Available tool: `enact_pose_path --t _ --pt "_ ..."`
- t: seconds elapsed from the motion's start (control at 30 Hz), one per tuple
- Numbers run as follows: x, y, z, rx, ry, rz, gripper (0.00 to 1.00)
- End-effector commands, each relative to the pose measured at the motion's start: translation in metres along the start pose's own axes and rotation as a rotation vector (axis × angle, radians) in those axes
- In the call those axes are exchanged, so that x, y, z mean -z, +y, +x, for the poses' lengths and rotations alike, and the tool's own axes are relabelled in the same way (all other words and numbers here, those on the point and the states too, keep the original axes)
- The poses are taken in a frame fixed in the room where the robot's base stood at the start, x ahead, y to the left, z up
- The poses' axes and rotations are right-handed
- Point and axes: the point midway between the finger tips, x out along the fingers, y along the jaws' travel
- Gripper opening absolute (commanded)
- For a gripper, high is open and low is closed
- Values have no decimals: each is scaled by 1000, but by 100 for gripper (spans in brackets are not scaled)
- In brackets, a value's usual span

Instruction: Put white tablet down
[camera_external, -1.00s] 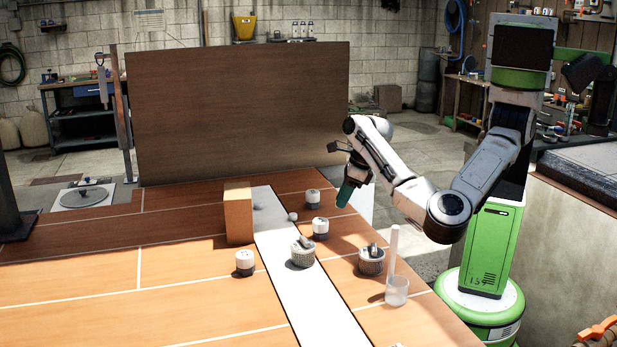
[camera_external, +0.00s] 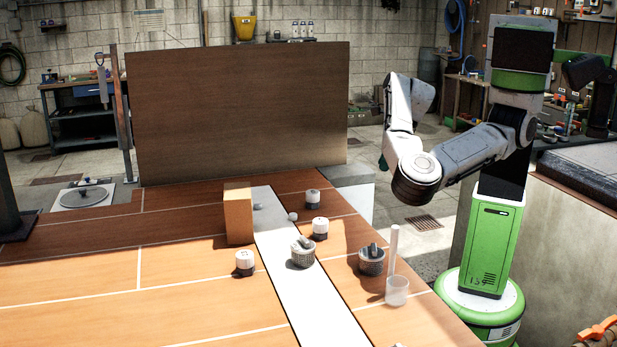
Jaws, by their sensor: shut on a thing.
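My arm is folded upward right of the table, its elbow out over the floor. My gripper is not visible; the upper arm links seem to hide it. Whatever it carries is hidden too, and I cannot make out a held white tablet. A small whitish round piece (camera_external: 292,216) lies on the white strip (camera_external: 330,317) of the table, and another (camera_external: 257,206) lies near the wooden block. I cannot tell whether either is a tablet.
A wooden block (camera_external: 238,213), white-topped jars (camera_external: 244,262), two round ribbed containers (camera_external: 371,262) and a clear cup with a tall tube (camera_external: 397,291) stand on the wooden table (camera_external: 185,285). A tall brown panel (camera_external: 238,110) stands behind. The table's left front is clear.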

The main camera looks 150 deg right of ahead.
Motion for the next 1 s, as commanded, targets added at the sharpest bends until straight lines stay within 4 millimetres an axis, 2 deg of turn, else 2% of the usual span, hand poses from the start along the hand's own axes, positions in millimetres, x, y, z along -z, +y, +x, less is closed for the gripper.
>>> enact_pose_path --t 0.17,0.27,0.47,0.8,1.0 --pt "-18 1 -1 -8 -4 -14 0" --pt "-42 4 -2 -18 -8 -33 0" --pt "-107 19 -7 -43 -15 -77 0" --pt "-206 66 -21 -71 -13 -144 0" --pt "-245 96 -29 -76 -6 -171 0"
